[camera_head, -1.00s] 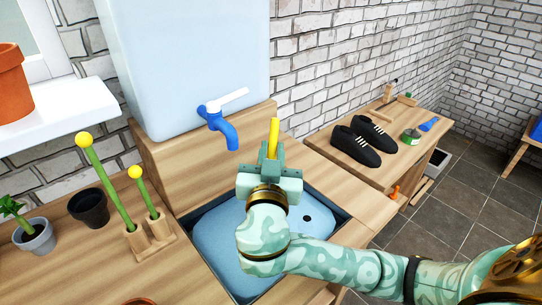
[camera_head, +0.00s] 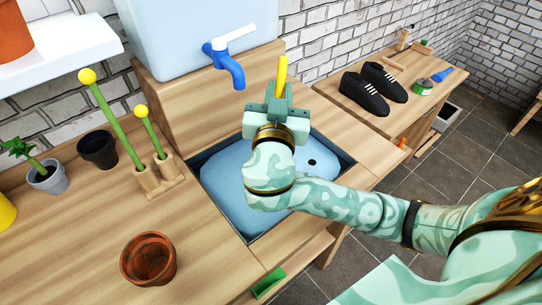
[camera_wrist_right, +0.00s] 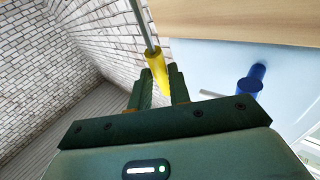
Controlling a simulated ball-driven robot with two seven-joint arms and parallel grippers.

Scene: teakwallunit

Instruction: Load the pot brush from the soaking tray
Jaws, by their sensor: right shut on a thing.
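My right gripper (camera_head: 276,97) is shut on a yellow handle (camera_head: 281,72), which I take to be the pot brush. In the right wrist view the yellow handle (camera_wrist_right: 157,66) sits between the fingertips (camera_wrist_right: 160,88), with a thin grey rod running on from it. A brush head cannot be made out. The gripper is above the back of the dark-rimmed basin (camera_head: 217,183) with a light blue surface and a dark round hole, probably the soaking tray. My forearm hides part of it. My left gripper is not in view.
A blue tap (camera_head: 230,68) juts out behind the gripper. To the left stand a wooden holder (camera_head: 150,183) with two yellow-topped green stems, a black pot (camera_head: 98,150) and a terracotta pot (camera_head: 148,260). Black shoes (camera_head: 362,92) lie on the bench at right.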

